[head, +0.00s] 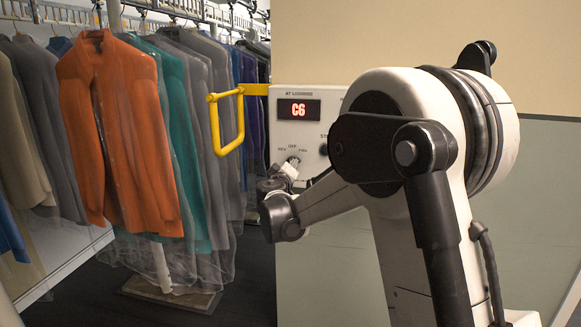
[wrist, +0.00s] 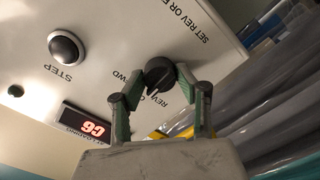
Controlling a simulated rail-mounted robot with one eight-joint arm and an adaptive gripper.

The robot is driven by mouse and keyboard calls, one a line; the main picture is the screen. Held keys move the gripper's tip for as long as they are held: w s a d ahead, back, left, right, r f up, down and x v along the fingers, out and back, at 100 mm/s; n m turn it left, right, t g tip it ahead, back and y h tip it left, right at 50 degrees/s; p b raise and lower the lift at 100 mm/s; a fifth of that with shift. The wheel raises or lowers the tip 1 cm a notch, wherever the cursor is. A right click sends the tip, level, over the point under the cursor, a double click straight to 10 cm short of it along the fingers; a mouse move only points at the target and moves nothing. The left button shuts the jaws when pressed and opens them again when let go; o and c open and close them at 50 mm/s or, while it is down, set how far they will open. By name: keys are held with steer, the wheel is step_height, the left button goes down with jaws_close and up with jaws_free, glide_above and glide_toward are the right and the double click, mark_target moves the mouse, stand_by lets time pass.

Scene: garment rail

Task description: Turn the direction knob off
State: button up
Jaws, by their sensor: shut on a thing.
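The direction knob (wrist: 160,72) is black and round with a pointer ridge, on the white control panel (wrist: 105,25). In the wrist view its light pointer mark faces down and slightly left, toward the REV lettering.
A round STEP button (wrist: 66,47) and a red C6 display (head: 299,109) are on the panel. A yellow bar loop (head: 214,125) sticks out left of the panel. Bagged garments, including an orange jacket (head: 112,130), hang close by on the left.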

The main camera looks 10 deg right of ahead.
stand_by(0.3)
steer(key=o, duration=1.1)
steer(key=shift+s, duration=0.1)
steer(key=v, duration=1.2)
